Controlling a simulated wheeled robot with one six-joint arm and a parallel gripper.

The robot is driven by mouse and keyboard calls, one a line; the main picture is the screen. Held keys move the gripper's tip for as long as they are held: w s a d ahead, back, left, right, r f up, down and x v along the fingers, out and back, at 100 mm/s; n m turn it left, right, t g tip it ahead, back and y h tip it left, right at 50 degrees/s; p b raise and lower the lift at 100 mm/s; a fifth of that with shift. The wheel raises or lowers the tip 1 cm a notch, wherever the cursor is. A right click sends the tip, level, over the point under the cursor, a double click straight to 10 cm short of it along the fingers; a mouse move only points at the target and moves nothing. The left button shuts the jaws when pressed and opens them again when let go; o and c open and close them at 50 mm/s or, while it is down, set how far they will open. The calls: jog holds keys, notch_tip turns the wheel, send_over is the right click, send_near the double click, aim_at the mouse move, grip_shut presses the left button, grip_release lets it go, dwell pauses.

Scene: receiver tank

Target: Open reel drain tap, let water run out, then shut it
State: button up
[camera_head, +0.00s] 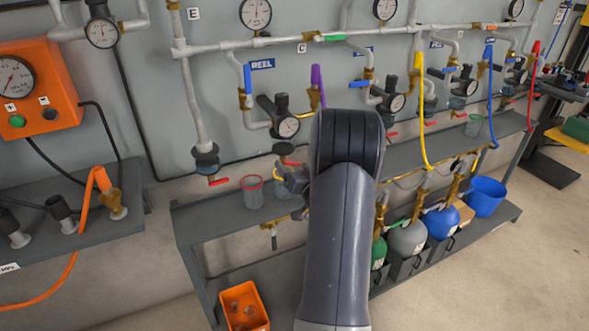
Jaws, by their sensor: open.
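The blue "REEL" label (262,64) is on the wall, beside a blue-handled valve (248,79). Below it the reel line runs to a dark filter unit with a gauge (288,127). Under that, a dark bowl (284,149) has a small red tap handle (291,163), which looks like the reel drain tap. No running water can be made out.
A clear cup with a red rim (253,191) stands on the grey shelf (212,215), left of my gripper. Another red-handled tap (218,182) hangs left of it. An orange bin (244,306) sits below. Gas cylinders (408,238) and a blue bucket (486,196) stand right.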

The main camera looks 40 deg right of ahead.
jog(key=shift+c, duration=0.3)
jog(key=c, duration=0.9)
jog(key=n+b, duration=0.2)
jog(key=b, duration=0.1)
jog(key=n+b, duration=0.1)
jog(key=n, duration=0.1)
jog(key=shift+d+r+b, duration=0.15)
jog(key=shift+r+b, duration=0.1)
jog(key=shift+b, duration=0.1)
jog(key=o, duration=1)
jog(key=shift+c, duration=0.2)
jog(key=shift+s, duration=0.1)
